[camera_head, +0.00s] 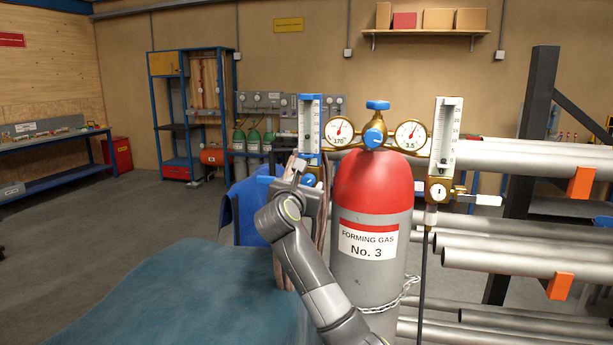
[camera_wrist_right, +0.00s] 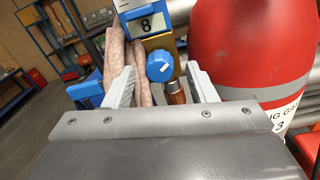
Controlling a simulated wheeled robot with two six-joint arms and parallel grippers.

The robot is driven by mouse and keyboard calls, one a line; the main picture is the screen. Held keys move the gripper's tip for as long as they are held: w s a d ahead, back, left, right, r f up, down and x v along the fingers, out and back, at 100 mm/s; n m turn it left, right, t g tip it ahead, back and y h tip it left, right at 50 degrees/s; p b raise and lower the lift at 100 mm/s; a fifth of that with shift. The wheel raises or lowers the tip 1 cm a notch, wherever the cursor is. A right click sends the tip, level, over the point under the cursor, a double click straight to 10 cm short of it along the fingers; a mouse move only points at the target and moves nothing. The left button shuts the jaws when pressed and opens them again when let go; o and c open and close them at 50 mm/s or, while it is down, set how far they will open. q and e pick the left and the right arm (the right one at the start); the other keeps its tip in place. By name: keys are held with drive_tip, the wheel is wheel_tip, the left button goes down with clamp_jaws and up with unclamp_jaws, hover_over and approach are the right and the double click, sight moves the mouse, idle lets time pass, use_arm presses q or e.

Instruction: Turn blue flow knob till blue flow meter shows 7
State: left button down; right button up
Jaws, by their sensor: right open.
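The blue flow meter (camera_head: 309,122) is an upright tube with a blue frame, left of the gauges. My left gripper is not in view.
The red-topped gas cylinder (camera_head: 372,190) stands right of my gripper, with two round gauges and a blue valve on top. A second flow meter (camera_head: 446,135) with a white knob is at the right. Pinkish hoses (camera_wrist_right: 115,55) hang close by. Steel pipes (camera_head: 520,255) fill the right.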

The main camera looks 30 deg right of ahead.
sight(308, 181)
drive_tip(key=shift+x, duration=1.15)
